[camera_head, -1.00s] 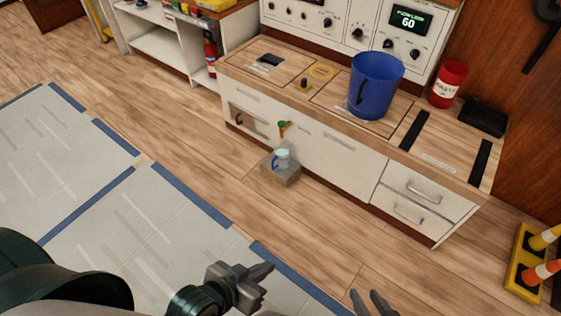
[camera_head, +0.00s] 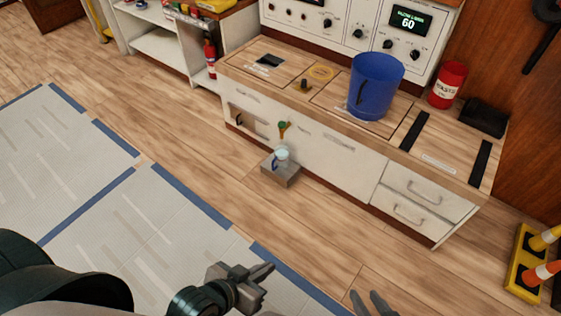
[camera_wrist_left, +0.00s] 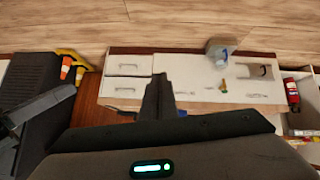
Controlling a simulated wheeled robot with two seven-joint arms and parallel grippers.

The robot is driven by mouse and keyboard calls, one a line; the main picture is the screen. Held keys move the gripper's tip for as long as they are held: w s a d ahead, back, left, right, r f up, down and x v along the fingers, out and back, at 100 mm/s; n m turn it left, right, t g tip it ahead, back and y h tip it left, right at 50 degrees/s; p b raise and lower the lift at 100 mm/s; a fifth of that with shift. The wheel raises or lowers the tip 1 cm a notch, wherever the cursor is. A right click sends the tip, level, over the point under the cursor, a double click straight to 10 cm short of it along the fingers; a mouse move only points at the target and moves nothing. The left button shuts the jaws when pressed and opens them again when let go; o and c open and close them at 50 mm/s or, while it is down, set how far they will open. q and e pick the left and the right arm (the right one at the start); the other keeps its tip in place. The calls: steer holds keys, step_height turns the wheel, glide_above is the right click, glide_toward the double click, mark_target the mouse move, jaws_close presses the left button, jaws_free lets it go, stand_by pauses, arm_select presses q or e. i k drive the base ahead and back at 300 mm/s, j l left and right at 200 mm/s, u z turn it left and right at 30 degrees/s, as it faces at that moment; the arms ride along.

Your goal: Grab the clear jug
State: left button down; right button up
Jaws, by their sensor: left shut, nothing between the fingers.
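The clear jug (camera_head: 282,156) is small and pale with a blue handle on its left side. It stands upright on a low grey block (camera_head: 280,177) on the floor, below a green-handled tap (camera_head: 283,127) on the cabinet front. It also shows in the left wrist view (camera_wrist_left: 221,59). My left gripper (camera_head: 268,271) is shut and empty, low in the head view and well apart from the jug. My right gripper (camera_head: 368,300) shows only its fingertips at the bottom edge, spread apart with nothing seen between them.
The white cabinet (camera_head: 335,153) stands behind the jug, with a blue bucket (camera_head: 376,86) and red canister (camera_head: 447,84) on its top. Striped cones (camera_head: 541,270) stand at the right. Wood floor between my grippers and the block is clear. A fire extinguisher (camera_head: 210,58) stands at the back.

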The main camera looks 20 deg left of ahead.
mark_target(282, 160)
steer(key=i+l+u, duration=0.15)
steer(key=i+u, duration=0.25)
steer(key=i+l+u, duration=0.35)
steer(key=i, duration=0.2)
steer(key=i+l+u, duration=0.4)
steer(key=i+l, duration=0.05)
